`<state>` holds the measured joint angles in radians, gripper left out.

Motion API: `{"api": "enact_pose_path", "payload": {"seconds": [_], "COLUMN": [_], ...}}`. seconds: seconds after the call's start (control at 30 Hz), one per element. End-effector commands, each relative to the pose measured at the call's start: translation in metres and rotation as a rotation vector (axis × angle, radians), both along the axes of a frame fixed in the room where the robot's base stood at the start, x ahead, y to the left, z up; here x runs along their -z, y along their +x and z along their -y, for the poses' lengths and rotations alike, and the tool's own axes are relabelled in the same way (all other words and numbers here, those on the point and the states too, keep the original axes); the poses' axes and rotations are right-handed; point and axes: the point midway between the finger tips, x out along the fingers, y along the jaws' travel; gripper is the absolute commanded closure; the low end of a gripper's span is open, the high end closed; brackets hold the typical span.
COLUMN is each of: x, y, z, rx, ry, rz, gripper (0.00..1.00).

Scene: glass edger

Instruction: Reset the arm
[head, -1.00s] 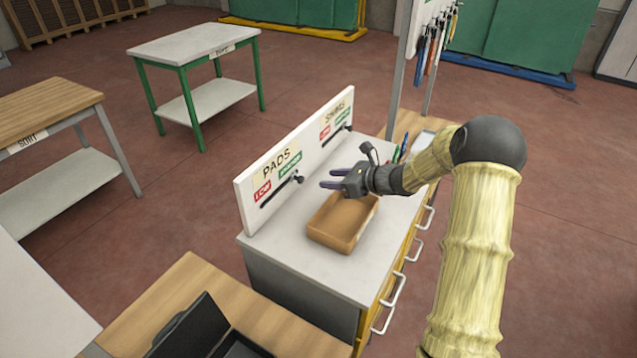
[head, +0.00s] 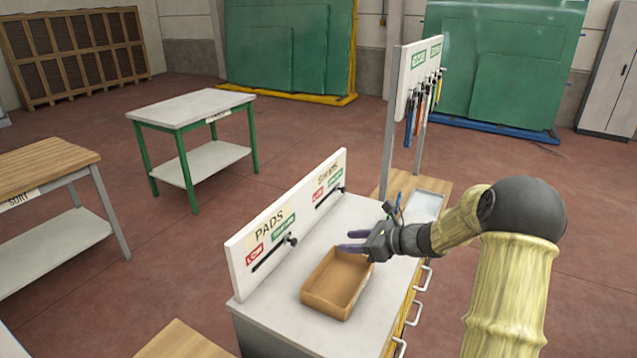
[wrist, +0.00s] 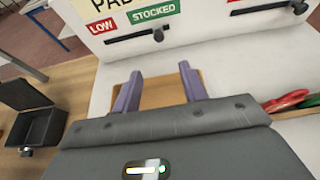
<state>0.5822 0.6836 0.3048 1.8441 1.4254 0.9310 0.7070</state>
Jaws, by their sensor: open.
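My gripper (head: 352,241) is open and empty. It is above the white-topped drawer cabinet (head: 283,300), over the back part of the brown tray (head: 318,304). In the wrist view my gripper (wrist: 158,90) shows two purple fingers spread apart, with the tray (wrist: 170,92) behind and between them. The arm reaches in from the right side of the head view, bent at a dark elbow. Nothing is held.
A board marked PADS and SHIMS (head: 290,222) with sliders stands along the cabinet's far edge, close to my gripper. A tool board (head: 416,85) stands behind. A black open case (wrist: 35,115) lies at left in the wrist view. Red floor lies open beyond.

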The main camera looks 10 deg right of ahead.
Motion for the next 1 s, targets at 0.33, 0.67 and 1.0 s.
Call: {"api": "enact_pose_path", "payload": {"seconds": [0.33, 0.67, 1.0], "x": [0.028, 0.037, 0.026], "y": [-0.096, -0.211, -0.274], "z": [-0.048, -0.04, -0.021], "rx": [-0.445, -1.125, -1.719], "ry": [-0.514, -1.114, -1.475], "rz": [0.084, 0.357, 0.726], "gripper": [0.57, 0.57, 0.57]}}
